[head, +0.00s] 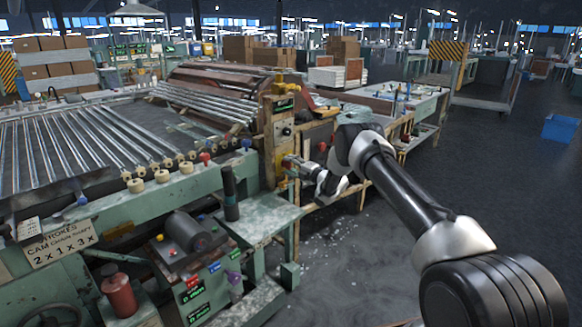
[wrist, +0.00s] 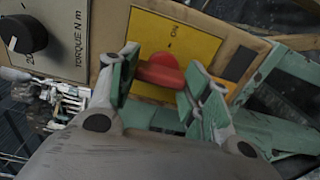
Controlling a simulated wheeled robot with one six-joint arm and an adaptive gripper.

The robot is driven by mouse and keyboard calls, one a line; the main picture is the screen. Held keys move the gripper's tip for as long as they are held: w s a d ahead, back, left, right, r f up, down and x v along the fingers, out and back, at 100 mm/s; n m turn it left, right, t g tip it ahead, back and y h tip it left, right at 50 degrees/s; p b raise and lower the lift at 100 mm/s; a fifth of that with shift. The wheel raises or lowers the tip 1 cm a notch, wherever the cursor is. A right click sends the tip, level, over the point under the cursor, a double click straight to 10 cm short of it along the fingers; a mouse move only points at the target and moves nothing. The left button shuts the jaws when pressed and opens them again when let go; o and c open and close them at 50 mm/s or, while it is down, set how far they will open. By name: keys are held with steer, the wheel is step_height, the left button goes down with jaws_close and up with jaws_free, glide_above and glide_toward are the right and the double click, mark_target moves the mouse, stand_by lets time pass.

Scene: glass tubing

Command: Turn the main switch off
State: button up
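The main switch (wrist: 162,72) is a red rotary handle on a yellow plate (wrist: 190,45) marked "ON", seen in the wrist view. Its bar lies nearly level in that picture. My gripper (wrist: 163,68) has its fingers apart, with green pads on either side of the red handle. I cannot tell whether the pads touch it. In the head view my gripper (head: 293,166) is at the wooden post's lower panel and mostly hides the switch there.
A black torque knob (wrist: 22,34) sits left of the yellow plate. In the head view the wooden post (head: 268,140) stands beside a green machine with glass tubes (head: 80,145). A green ledge (head: 265,215) lies below. Open floor (head: 350,260) is at right.

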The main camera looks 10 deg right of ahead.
steer(key=o, duration=0.4)
steer(key=v, duration=1.2)
steer(key=shift+f, duration=0.1)
